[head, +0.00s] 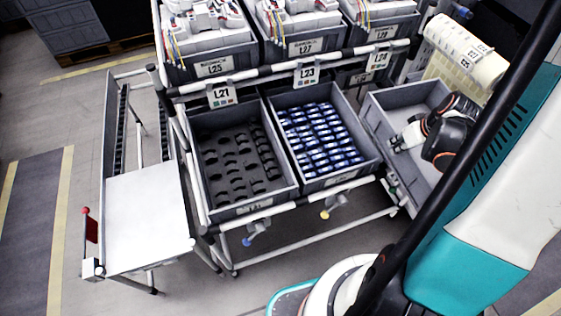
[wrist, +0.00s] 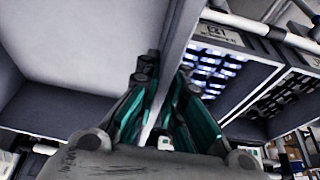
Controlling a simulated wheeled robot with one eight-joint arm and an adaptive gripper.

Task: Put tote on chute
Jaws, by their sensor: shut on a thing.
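An empty grey tote (head: 379,104) stands at the right end of the rack's lower row, partly hidden by my arm. My gripper (head: 394,146) is over the tote, near its left side. In the wrist view, my gripper's teal-and-grey fingers (wrist: 158,118) are shut on the tote's thin wall (wrist: 180,35). The tote's pale inside (wrist: 85,40) shows to the left of the fingers. I cannot tell whether the tote is lifted off its rails. The chute, with a white sloping panel (head: 146,217) and dark roller tracks, stands at the far left, left of the rack.
A tote of blue-and-white parts (head: 282,108) and a tote with a dark slotted insert (head: 196,132) stand left of the held tote. Filled totes (head: 208,66) line the upper shelf. Open floor (head: 120,300) lies in front.

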